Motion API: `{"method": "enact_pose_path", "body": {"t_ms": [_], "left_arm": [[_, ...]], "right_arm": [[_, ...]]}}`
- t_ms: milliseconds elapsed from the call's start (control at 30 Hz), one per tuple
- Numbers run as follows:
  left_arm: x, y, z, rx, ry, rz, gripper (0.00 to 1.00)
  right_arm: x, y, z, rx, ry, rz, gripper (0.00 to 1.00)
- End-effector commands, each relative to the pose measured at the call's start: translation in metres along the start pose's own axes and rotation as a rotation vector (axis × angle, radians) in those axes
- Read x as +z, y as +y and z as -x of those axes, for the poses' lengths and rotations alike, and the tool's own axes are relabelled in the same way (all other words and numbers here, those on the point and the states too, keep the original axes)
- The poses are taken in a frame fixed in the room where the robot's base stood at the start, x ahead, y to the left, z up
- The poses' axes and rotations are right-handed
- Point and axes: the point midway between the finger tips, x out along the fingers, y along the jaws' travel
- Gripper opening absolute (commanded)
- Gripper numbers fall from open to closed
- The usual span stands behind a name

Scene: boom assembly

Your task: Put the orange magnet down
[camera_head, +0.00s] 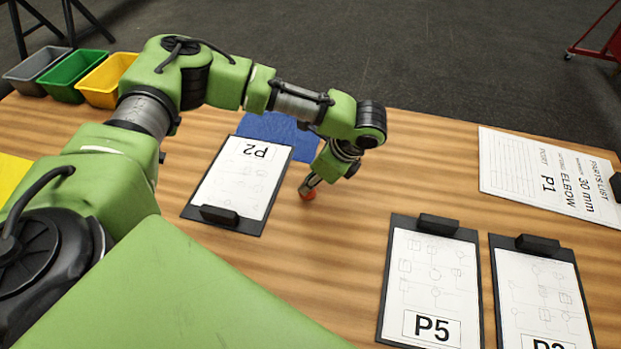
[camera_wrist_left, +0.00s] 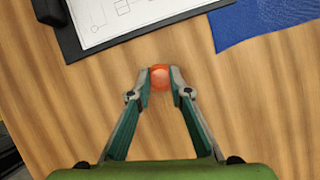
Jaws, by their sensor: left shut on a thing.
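The orange magnet (camera_head: 308,193) is a small round piece at the tip of my left gripper (camera_head: 308,186). In the left wrist view the magnet (camera_wrist_left: 160,77) sits between the two fingertips of the left gripper (camera_wrist_left: 160,80), which are shut on it. The gripper points down over bare wood of the table, to the right of the P2 clipboard (camera_head: 231,183). I cannot tell whether the magnet touches the table. My right gripper is not in view.
A blue sheet (camera_head: 270,130) lies behind the P2 clipboard. The P5 clipboard (camera_head: 430,285), another clipboard (camera_head: 540,290) and the P1 parts list (camera_head: 545,170) lie to the right. Grey, green (camera_head: 75,72) and yellow bins stand at the back left. Wood around the gripper is clear.

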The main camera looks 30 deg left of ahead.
Motion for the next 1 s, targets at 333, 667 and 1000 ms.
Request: {"method": "enact_pose_path", "body": {"t_ms": [333,667,1000], "left_arm": [[-0.003,0.0,-0.005,0.0,0.002,0.0,0.35],[-0.003,0.0,-0.003,-0.001,0.001,0.001,0.35],[-0.004,-0.002,0.046,-0.006,0.003,0.001,0.35]], "right_arm": [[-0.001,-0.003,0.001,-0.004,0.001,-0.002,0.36],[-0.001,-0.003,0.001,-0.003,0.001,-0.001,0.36],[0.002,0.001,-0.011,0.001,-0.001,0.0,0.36]]}}
